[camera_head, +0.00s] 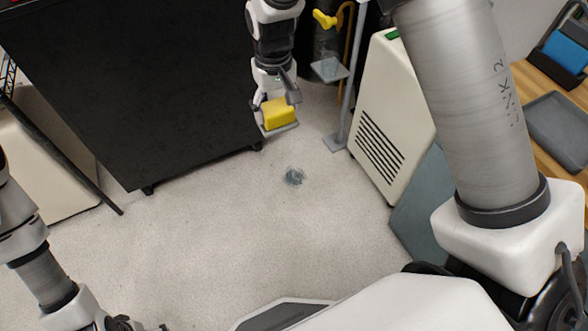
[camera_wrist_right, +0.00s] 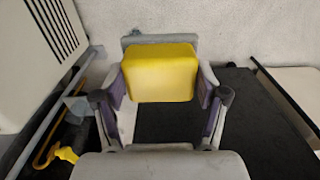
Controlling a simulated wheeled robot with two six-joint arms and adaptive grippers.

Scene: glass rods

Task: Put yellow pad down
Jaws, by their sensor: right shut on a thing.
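The yellow pad (camera_head: 279,113) is a rounded block between the fingers of my right gripper (camera_head: 276,103), near the top middle of the head view. In the right wrist view the pad (camera_wrist_right: 160,73) sits between both purple-lined fingers of the gripper (camera_wrist_right: 160,88), which is shut on it. A small grey plate (camera_head: 283,131) shows just under the pad; I cannot tell whether they touch. Only part of my left gripper (camera_head: 122,323) shows at the bottom left edge, and its fingers are cut off.
A black cabinet (camera_head: 130,90) stands left of the right gripper. A cream vented unit (camera_head: 385,125) is on the right, beside a grey post with a small plate (camera_head: 330,69) and a yellow clamp knob (camera_head: 325,19). A bluish clear patch (camera_head: 293,176) lies on the otherwise open pale floor.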

